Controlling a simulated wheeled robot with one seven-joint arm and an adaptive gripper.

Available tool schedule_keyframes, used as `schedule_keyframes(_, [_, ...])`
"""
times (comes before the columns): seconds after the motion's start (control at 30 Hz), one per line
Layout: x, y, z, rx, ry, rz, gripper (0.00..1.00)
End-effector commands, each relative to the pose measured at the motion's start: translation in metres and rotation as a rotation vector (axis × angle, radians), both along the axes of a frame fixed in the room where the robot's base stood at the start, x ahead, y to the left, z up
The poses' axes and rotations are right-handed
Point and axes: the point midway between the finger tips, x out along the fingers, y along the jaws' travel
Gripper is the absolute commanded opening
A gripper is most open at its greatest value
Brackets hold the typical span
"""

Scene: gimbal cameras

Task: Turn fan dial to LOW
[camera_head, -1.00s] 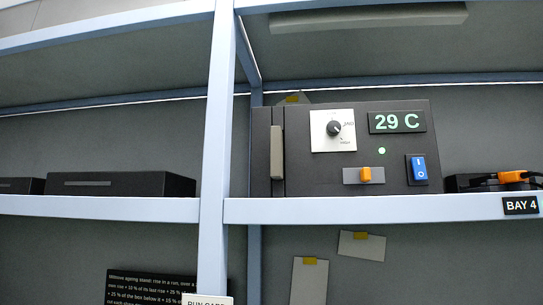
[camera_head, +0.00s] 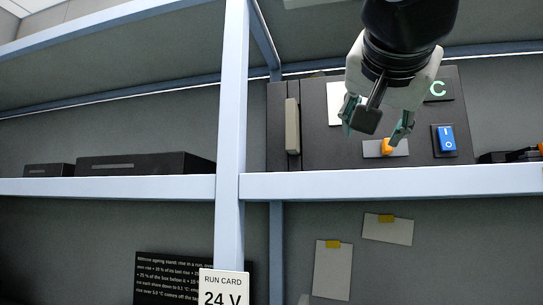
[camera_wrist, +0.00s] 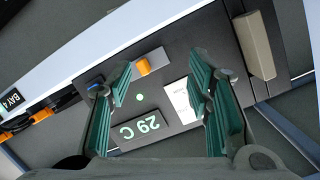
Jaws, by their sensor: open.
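The fan dial's white plate (camera_head: 336,98) is on the dark control box (camera_head: 318,135); my gripper covers the dial itself in the head view. In the wrist view the plate (camera_wrist: 179,97) lies partly behind one finger, and the dial's knob cannot be made out. My gripper (camera_head: 376,124) is open and empty in front of the box, its fingers over the plate's right side and the area beside it. In the wrist view my gripper's fingers (camera_wrist: 160,82) are spread, with the green light between them.
An orange slider (camera_head: 388,147) and a blue rocker switch (camera_head: 446,138) sit low on the box. A display (camera_wrist: 141,128) reads 29 C. A beige handle (camera_head: 292,126) stands at the left. A shelf edge (camera_head: 400,182) runs below, with a post (camera_head: 231,130) at its left.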

Motion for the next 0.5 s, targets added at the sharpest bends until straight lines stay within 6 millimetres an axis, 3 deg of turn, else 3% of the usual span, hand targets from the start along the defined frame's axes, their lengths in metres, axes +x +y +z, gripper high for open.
schedule_keyframes(0.03, [0.001, 0.005, 0.026, 0.031, -0.072, -0.010, 0.46])
schedule_keyframes(0.1, [-0.002, 0.011, 0.057, 0.077, -0.156, -0.019, 0.46])
schedule_keyframes(0.2, [-0.007, 0.017, 0.085, 0.121, -0.238, -0.021, 0.46])
schedule_keyframes(0.37, [-0.006, 0.019, 0.101, 0.151, -0.282, -0.024, 0.46])
schedule_keyframes(0.5, [0.008, 0.014, 0.101, 0.151, -0.281, -0.025, 0.46])
